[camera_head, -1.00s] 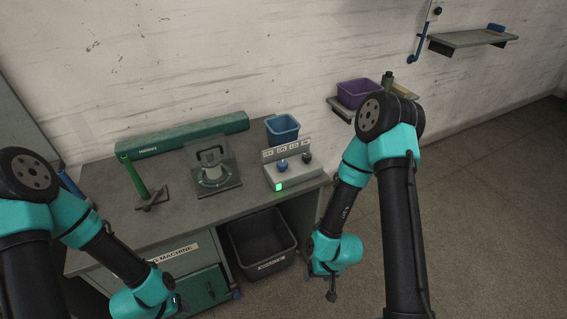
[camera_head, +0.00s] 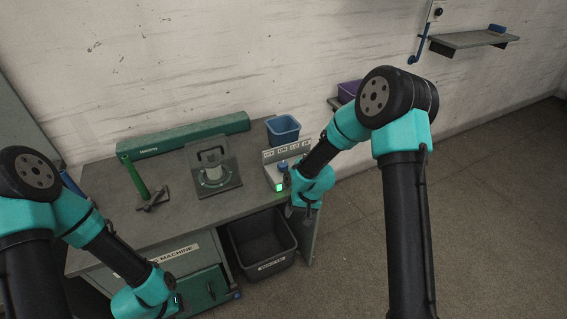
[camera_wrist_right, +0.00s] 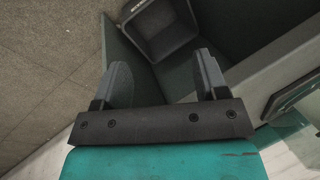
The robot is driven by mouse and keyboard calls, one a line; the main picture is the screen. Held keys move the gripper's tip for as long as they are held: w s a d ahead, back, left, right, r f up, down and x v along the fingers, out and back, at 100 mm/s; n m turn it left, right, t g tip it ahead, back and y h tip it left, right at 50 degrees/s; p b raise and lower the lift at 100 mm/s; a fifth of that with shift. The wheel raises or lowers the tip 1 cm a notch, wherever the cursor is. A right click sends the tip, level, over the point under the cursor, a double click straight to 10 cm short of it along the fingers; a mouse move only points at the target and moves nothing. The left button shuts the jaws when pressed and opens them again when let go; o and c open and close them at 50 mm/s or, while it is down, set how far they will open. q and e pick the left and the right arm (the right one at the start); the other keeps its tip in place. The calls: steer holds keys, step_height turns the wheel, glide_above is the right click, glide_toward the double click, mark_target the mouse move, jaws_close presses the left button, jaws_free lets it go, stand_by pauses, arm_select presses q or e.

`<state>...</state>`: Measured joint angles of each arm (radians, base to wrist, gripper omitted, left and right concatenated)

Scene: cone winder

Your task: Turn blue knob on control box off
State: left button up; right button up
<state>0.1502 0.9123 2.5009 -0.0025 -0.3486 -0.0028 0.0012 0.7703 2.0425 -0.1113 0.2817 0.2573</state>
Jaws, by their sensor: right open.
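The control box (camera_head: 271,172) stands at the right end of the bench top, with a lit green indicator (camera_head: 279,187) on its front left. Its blue knob (camera_head: 283,164) shows just left of my right wrist; the knob's setting is too small to read. The right part of the box is hidden behind my right arm. My right gripper (camera_head: 298,213) points down in front of the bench's right end, apart from the knob. In the right wrist view the right gripper (camera_wrist_right: 163,80) is open and empty.
A blue tub (camera_head: 283,129) stands behind the control box. A grey plate with a round fixture (camera_head: 213,170) and a green post (camera_head: 134,176) stand further left.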

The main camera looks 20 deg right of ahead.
step_height(320, 180, up, 15)
steer(key=h, duration=0.2)
glide_above(283, 164)
steer(key=s, duration=0.4)
steer(key=shift+w+d+r, duration=0.15)
steer(key=w+r+m+h, duration=0.1)
steer(key=w+r, duration=0.3)
steer(key=r, duration=0.8)
steer(key=shift+r+g+h, duration=0.25)
steer(key=shift+g+h, duration=0.05)
step_height(283, 164, down, 18)
steer(key=shift+r, duration=0.25)
steer(key=c, duration=0.9)
steer(key=shift+c, duration=0.2)
